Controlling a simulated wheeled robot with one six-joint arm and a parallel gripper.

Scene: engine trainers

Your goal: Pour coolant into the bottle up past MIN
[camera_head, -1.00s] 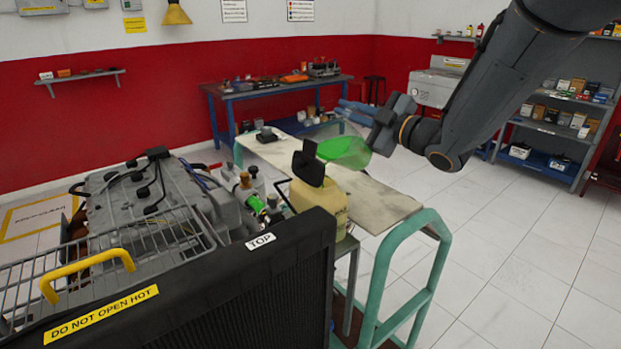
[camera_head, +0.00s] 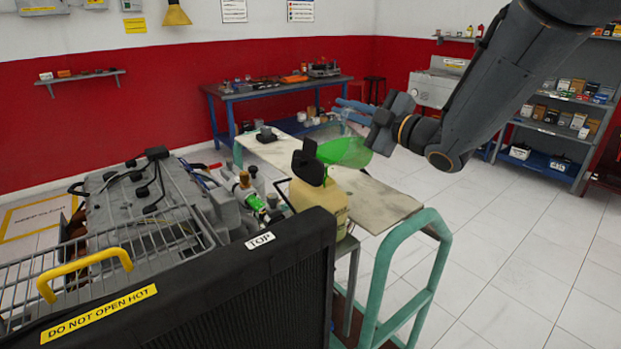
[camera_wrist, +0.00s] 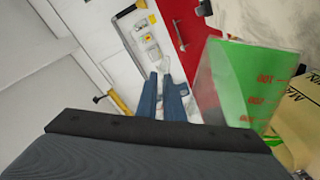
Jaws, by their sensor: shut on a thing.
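My gripper (camera_head: 352,107) has blue fingers and is shut on a clear measuring jug with green coolant (camera_head: 345,152). The jug is tilted, its lower end toward the yellowish bottle (camera_head: 322,202). In the wrist view the blue fingers (camera_wrist: 163,95) show beside the jug (camera_wrist: 245,85), which has red marks and green liquid inside. The bottle stands behind the black radiator, with a black cap (camera_head: 308,162) tipped up at its top. A piece of the bottle with the MAX lettering (camera_wrist: 298,105) shows in the wrist view.
The black radiator (camera_head: 250,290) with a TOP label stands in front. The engine (camera_head: 140,195) and its wire guard are at left. A green-railed cart (camera_head: 405,270) with a pale top is at right. The floor further right is clear.

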